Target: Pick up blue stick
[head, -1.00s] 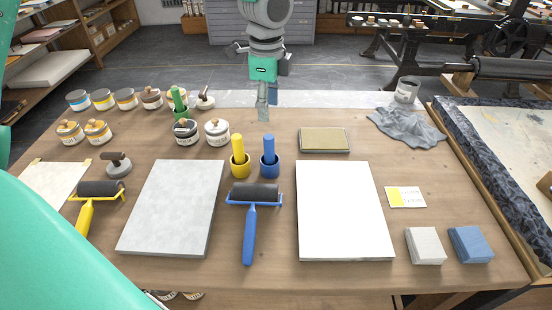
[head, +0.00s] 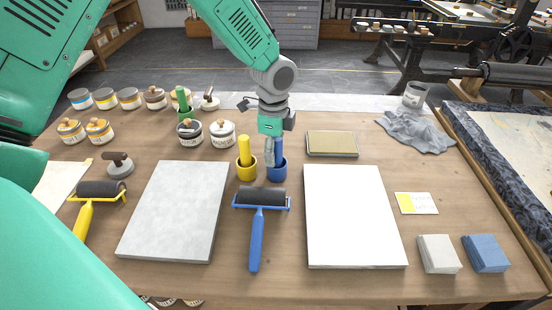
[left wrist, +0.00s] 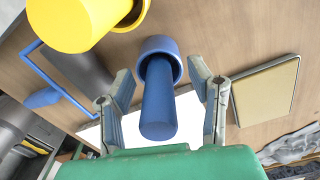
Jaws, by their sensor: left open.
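The blue stick (head: 280,147) stands upright in a small blue cup (head: 277,173) near the middle of the table. My left gripper (head: 270,160) is directly above the cup, pointing down, and hides part of the stick in the head view. In the left wrist view the stick (left wrist: 158,100) lies between the two spread fingers of the gripper (left wrist: 160,72), with its lower end in the blue cup (left wrist: 160,46). The fingers are open, and I see gaps on both sides of the stick. My right gripper is out of view.
A yellow stick (head: 244,150) in a yellow cup (head: 246,172) stands close on the left. A blue-handled roller (head: 261,200) lies in front. A grey slab (head: 177,210), a white slab (head: 352,215) and a tan block (head: 332,143) lie around. Several jars stand back left.

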